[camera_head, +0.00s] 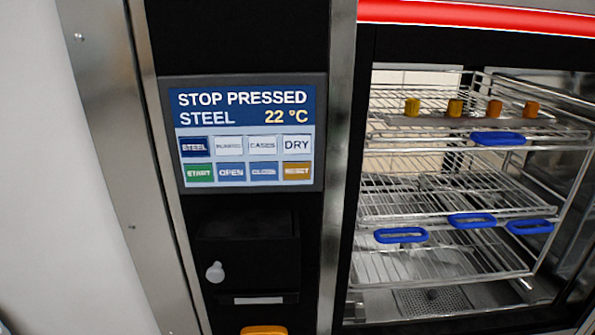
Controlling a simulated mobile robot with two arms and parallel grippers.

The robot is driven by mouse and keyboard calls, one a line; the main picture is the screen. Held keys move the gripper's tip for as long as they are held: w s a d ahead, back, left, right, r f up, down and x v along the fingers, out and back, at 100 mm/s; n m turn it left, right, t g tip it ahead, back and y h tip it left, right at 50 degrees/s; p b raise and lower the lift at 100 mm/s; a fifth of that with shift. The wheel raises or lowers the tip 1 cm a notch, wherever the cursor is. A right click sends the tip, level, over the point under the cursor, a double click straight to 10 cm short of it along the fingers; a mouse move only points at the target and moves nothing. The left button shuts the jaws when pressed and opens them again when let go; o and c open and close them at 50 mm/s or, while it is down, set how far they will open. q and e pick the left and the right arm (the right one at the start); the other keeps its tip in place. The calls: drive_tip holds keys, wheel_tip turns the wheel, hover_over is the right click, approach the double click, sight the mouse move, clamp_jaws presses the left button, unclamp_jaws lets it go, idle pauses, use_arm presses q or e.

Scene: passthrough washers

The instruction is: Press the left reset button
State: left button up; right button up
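The washer's control screen (246,134) is in the upper left middle of the head view, set in a black column. It reads "STOP PRESSED", "STEEL" and "22 °C". Its lower row has a green START button, blue OPEN and CLOSE buttons, and an orange RESET button (296,173) at the right end. Only this one reset button is in view. Neither of my grippers is in view.
To the right, a glass-fronted chamber (455,215) holds wire racks with blue handles (401,235) and several small orange-brown pieces (455,108) on the top rack. Below the screen are a light round knob (215,271) and a cut-off yellow-orange part (264,330).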

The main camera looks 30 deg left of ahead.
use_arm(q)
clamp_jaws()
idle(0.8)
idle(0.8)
